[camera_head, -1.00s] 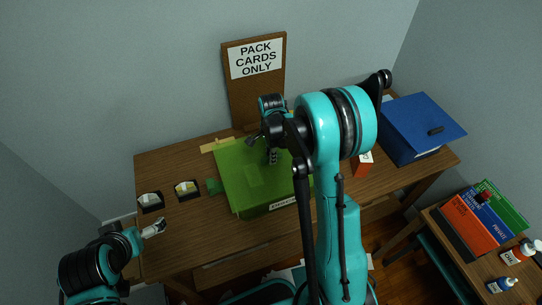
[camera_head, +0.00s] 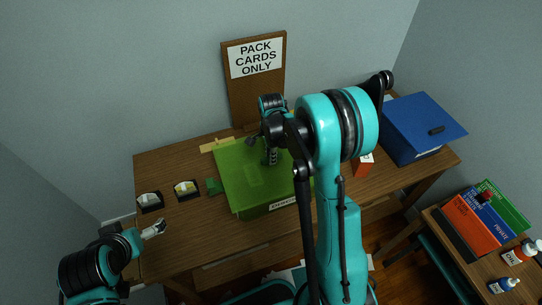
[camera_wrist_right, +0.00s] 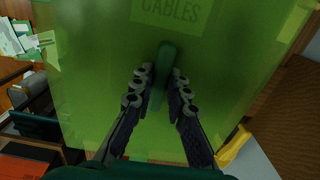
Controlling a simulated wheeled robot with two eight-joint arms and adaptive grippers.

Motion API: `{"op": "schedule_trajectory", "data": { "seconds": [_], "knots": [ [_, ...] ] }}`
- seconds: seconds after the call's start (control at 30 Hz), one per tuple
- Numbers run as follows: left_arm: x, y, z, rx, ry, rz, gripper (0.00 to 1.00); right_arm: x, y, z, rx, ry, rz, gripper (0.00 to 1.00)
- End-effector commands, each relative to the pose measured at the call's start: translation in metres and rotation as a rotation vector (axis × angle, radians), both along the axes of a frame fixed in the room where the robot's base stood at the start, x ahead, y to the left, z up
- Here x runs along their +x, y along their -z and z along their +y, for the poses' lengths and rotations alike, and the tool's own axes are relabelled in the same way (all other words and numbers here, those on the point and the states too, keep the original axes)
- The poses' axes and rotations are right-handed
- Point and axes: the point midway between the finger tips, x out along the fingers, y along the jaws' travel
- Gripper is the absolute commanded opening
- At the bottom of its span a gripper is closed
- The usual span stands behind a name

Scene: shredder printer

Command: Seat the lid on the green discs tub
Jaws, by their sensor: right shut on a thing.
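A green translucent lid (camera_head: 240,170) lies over the green tub (camera_head: 262,211) on the desk. The tub's front carries a white label, too small to read surely. My right gripper (camera_wrist_right: 164,85) is shut on the lid's dark green upright handle (camera_wrist_right: 161,77) near the lid's middle. The word CABLES shows on or through the lid in the right wrist view. Whether the lid's rim sits flush all round cannot be told; my right arm hides the tub's right side. My left gripper (camera_head: 154,228) is at the desk's left front, away from the tub; its jaw state is unclear.
Two small dark trays (camera_head: 187,190) (camera_head: 150,202) stand left of the tub, with a small green piece (camera_head: 214,186) nearby. A sign board (camera_head: 255,75) stands behind. A blue box (camera_head: 415,130) and an orange box (camera_head: 364,167) are at right. A side table holds binders (camera_head: 478,220) and bottles.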

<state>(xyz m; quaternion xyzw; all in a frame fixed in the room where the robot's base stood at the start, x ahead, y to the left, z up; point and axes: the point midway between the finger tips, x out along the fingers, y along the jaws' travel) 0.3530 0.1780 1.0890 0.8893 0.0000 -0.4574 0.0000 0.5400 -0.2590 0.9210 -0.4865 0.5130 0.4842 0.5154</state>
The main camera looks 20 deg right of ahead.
Motion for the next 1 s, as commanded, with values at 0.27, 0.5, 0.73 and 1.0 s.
{"op": "schedule_trajectory", "data": {
  "seconds": [0.27, 0.5, 0.73, 1.0],
  "knots": [
    [0.0, 0.008, 0.0, 0.0, 0.0, 0.0, 1.0, 0.0, 0.008, 0.0, 0.0, 0.0, 0.0, 0.0],
    [0.0, 0.013, 0.0, 0.0, 0.0, 0.0, 1.0, 0.0, 0.014, 0.0, 0.0, 0.0, 0.0, 0.0],
    [0.0, 0.012, 0.0, 0.0, 0.0, 0.0, 1.0, 0.0, 0.014, 0.0, 0.0, 0.0, 0.0, 0.39],
    [0.0, 0.012, 0.0, 0.0, 0.0, 0.0, 1.0, 0.0, 0.009, 0.0, 0.0, 0.0, 0.0, 0.39]
  ]
}}
